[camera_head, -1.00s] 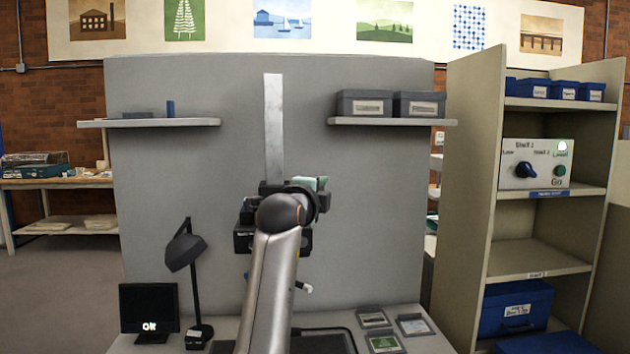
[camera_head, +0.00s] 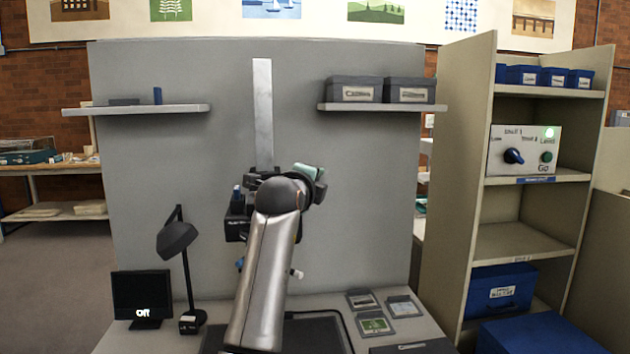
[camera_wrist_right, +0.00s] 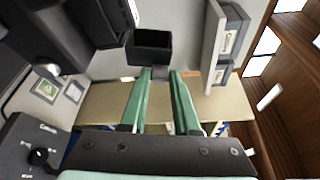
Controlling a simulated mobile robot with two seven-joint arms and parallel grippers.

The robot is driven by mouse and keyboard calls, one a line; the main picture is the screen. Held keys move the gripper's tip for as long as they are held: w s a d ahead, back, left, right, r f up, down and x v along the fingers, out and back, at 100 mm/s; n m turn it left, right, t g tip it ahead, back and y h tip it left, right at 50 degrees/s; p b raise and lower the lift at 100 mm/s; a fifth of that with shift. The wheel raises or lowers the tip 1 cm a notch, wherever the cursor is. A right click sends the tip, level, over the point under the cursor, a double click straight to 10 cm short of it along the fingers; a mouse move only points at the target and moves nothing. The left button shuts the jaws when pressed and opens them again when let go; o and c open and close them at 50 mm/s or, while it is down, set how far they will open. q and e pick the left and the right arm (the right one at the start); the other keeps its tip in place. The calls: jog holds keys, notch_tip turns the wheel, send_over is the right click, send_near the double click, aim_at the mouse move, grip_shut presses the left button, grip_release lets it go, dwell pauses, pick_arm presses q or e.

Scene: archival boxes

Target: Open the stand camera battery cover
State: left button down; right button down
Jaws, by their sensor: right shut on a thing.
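The stand camera is a dark body (camera_head: 235,228), mostly hidden behind my right arm in the head view. A tall pale grey column (camera_head: 263,112) rises above it. My right gripper (camera_head: 312,172) with green fingers is up at the camera's right side. In the right wrist view, its two green fingers (camera_wrist_right: 160,72) reach to a small black box-shaped part (camera_wrist_right: 150,47). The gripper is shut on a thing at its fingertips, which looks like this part. I cannot tell whether it is the battery cover or how far the cover is open. My left gripper is not in view.
A shelf with two grey boxes (camera_head: 382,90) is at the back right. A desk lamp (camera_head: 178,240) and a small monitor (camera_head: 141,298) stand at the left. Framed cards (camera_head: 375,322) lie on the table. A tall shelf unit (camera_head: 523,242) stands at the right.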

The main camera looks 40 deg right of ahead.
jog(key=c, duration=0.6)
grip_release()
jog(key=shift+c, duration=0.2)
jog(key=shift+s+a, duration=0.1)
jog(key=v, duration=1.2)
jog(key=shift+a+b, duration=0.15)
jog(key=shift+b, duration=0.3)
jog(key=shift+s, duration=0.1)
